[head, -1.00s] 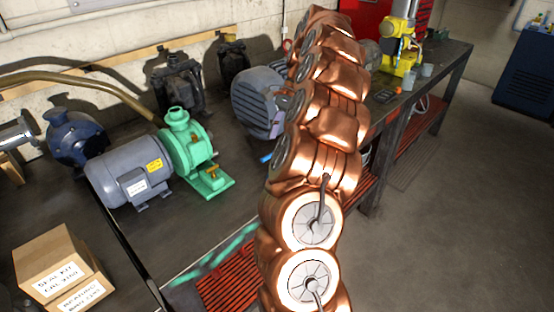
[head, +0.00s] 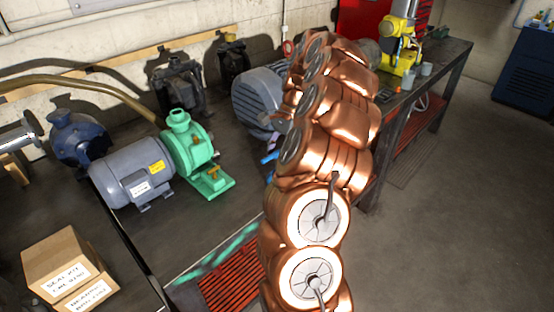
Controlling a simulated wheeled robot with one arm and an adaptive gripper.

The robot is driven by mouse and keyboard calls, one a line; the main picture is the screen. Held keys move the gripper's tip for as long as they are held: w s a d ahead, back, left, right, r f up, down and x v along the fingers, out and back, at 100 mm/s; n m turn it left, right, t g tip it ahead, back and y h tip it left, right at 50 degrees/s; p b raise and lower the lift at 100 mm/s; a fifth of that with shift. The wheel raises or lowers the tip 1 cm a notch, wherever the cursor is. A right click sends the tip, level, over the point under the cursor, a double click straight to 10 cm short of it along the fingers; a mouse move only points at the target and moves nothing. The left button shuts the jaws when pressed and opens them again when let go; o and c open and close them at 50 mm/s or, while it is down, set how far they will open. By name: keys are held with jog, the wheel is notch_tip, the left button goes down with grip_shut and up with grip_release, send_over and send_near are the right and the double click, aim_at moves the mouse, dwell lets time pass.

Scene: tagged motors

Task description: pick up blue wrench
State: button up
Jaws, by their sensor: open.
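A small blue piece (head: 270,157), likely part of the blue wrench, shows on the dark workbench (head: 215,215) just left of my copper-coloured arm. The rest of it is hidden behind the arm. My arm fills the middle of the head view, rising from the bottom edge and bending away over the bench. My gripper is hidden behind the arm links, so its distance to the blue piece cannot be seen.
A grey motor (head: 258,98) stands behind the blue piece. A green pump (head: 188,150) and a grey motor with labels (head: 135,172) stand to the left. Cardboard boxes (head: 62,262) are at lower left. A yellow machine (head: 400,55) stands at the far right bench end.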

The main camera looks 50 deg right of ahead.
jog(key=shift+c, duration=0.2)
grip_shut()
jog(key=shift+r, duration=0.1)
dwell(0.5)
jog(key=shift+w+d+r+b, duration=0.1)
jog(key=shift+r+b, duration=0.65)
jog(key=shift+r, duration=0.95)
jog(key=s+a+r+b, duration=0.1)
jog(key=s+a+b, duration=0.4)
jog(key=s+a, duration=0.6)
jog(key=shift+s+a+r, duration=0.25)
